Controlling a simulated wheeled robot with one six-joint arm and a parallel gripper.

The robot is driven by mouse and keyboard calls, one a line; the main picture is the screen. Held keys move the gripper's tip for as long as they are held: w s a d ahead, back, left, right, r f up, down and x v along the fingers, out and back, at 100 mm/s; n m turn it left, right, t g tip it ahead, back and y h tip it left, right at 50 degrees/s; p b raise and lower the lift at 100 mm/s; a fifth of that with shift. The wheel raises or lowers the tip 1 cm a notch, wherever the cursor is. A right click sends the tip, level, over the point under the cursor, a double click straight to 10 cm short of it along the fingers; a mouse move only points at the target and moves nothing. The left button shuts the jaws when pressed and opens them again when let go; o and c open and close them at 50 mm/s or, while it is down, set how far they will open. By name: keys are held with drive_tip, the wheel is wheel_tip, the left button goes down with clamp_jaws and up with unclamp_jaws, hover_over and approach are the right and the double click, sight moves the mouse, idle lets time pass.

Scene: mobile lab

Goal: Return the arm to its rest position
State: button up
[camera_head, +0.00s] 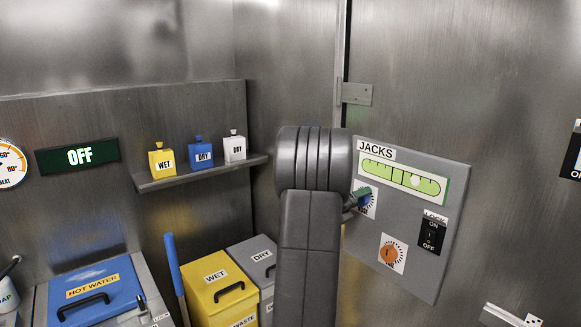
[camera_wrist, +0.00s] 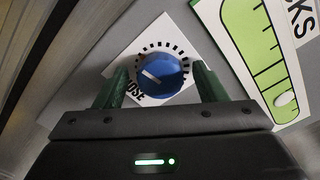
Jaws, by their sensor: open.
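My arm stands in front of the grey JACKS panel (camera_head: 440,270) in the head view and covers its left edge. My gripper (camera_wrist: 159,68) is open in the wrist view, with one green finger on each side of a blue knob (camera_wrist: 162,72). The knob sits on a white dial plate with black tick marks, and its pointer line aims up and left. I cannot tell whether the fingers touch the knob. In the head view, my arm partly hides the dial plate and knob.
The panel also has a green level gauge (camera_head: 405,180), an orange knob (camera_head: 390,252) and a LOCK switch (camera_head: 431,235). A shelf (camera_head: 200,174) with three small bottles is left of my arm. Yellow WET (camera_head: 222,300) and grey DRY bins stand low beside it.

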drive_tip(key=m+b, duration=0.3)
drive_tip(key=m, duration=0.9)
drive_tip(key=shift+s+d+b, duration=0.1)
drive_tip(key=shift+b, duration=0.2)
drive_tip(key=shift+m, duration=0.3)
drive_tip(key=shift+r, duration=0.1)
